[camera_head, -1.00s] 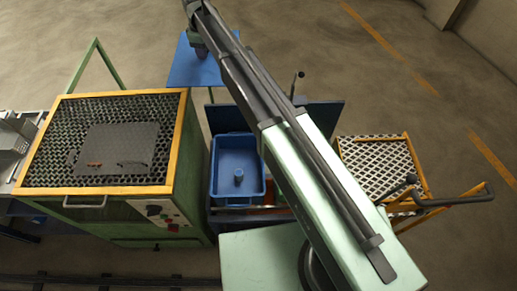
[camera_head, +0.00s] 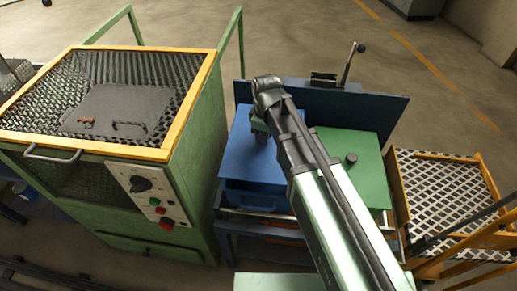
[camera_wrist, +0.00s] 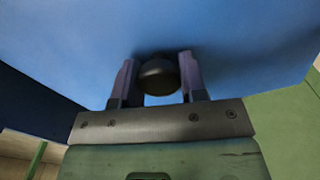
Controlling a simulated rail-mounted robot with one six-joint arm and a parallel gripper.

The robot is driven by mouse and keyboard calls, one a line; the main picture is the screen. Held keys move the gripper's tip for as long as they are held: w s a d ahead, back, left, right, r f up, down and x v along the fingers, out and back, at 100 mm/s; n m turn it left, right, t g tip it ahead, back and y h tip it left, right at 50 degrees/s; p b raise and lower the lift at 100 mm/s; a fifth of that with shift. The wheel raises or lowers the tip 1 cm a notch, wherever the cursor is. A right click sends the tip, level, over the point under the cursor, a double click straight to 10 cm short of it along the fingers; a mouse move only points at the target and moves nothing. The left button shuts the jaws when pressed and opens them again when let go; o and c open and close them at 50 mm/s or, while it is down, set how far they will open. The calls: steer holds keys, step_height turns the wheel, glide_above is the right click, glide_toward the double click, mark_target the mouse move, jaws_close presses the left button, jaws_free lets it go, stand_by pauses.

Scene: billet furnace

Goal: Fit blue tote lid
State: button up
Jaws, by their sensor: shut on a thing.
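The blue lid (camera_head: 243,150) is a flat blue plate over the blue tote (camera_head: 258,200). The tote's front wall shows below the lid's near edge, and its inside is hidden. I cannot tell whether the lid touches the rim or hangs just above it. My gripper (camera_head: 262,136) is above the lid, partly hidden by my arm. In the wrist view, my gripper (camera_wrist: 157,80) is shut on the lid's dark round knob (camera_wrist: 158,76), one finger on each side. The lid's blue face (camera_wrist: 230,40) fills the upper part of that view.
A green lid (camera_head: 350,175) with a dark knob lies right beside the blue lid. A dark blue upright panel (camera_head: 370,108) with a lever stands behind. The green furnace (camera_head: 190,150) stands close on the left, and a yellow-framed mesh cart (camera_head: 445,185) on the right.

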mark_target(264, 148)
steer(key=shift+a+f, duration=0.15)
steer(key=shift+f, duration=0.05)
step_height(264, 148, down, 5)
steer(key=b, duration=0.5)
steer(key=shift+f, duration=0.2)
steer(key=shift+f+b, duration=0.7)
steer(key=shift+b, duration=0.05)
stand_by(0.9)
steer(key=o, duration=1.1)
steer(key=shift+o, duration=0.2)
step_height(264, 148, up, 11)
steer(key=p, duration=1.1)
steer(key=shift+f, duration=0.1)
